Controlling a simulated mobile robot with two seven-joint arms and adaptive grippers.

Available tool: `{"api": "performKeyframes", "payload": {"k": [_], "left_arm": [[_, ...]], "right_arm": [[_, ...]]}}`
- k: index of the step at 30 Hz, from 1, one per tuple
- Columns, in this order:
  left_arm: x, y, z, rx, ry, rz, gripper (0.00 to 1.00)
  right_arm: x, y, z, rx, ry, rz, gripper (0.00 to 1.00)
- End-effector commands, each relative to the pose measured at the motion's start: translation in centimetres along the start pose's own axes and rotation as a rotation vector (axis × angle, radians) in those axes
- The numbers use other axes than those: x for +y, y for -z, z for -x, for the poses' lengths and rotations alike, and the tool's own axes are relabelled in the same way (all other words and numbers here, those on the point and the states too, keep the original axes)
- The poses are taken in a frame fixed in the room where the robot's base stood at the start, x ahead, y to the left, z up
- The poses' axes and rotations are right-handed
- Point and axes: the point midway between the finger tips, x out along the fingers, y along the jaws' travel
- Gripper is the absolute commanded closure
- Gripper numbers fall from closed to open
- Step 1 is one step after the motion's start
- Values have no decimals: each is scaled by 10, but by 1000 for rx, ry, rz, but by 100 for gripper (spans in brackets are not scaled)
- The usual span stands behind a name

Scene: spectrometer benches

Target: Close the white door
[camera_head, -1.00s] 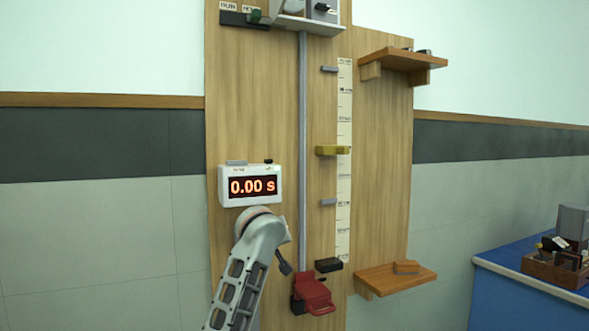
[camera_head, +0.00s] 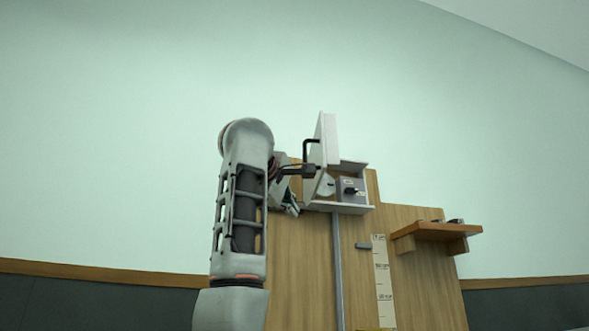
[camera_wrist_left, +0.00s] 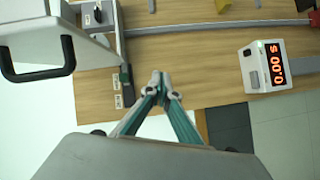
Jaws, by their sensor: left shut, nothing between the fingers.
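The white door (camera_head: 328,150) stands open, swung out from the left side of a small white box (camera_head: 355,208) at the top of the wooden board. A black bar handle (camera_head: 308,146) is on the door's outer face. The door (camera_wrist_left: 30,38) and its handle (camera_wrist_left: 40,73) also show at the upper left of the left wrist view. My left gripper (camera_head: 292,209) is beside the door, to its left and lower. Its fingertips (camera_wrist_left: 160,80) are together and empty, apart from the door and handle in the wrist view. My right gripper is not in view.
Inside the box is a grey unit with a black knob (camera_head: 350,190). A rail (camera_head: 338,265) runs down the board (camera_head: 305,270). A wooden shelf (camera_head: 435,231) is at the right. Bare wall surrounds the door's upper part.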

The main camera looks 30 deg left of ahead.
Motion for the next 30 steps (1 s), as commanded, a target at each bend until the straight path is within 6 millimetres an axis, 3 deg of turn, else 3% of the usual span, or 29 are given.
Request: {"api": "performKeyframes", "payload": {"k": [1, 6, 9, 13, 17, 20, 30], "left_arm": [[23, 12, 29, -3, -29, 46, 100], [68, 41, 104, -20, -89, 181, 100], [82, 51, 134, -30, -110, 231, 100], [91, 58, 153, -35, -125, 265, 100], [94, 60, 151, -36, -126, 272, 100], [96, 60, 138, -35, -125, 272, 100], [106, 60, 73, -33, -124, 270, 100]], "right_arm": [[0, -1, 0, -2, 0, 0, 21], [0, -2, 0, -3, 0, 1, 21], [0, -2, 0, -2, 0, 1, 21], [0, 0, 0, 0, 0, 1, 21], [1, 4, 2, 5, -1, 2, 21], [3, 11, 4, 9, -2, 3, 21], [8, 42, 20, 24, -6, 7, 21]]}}
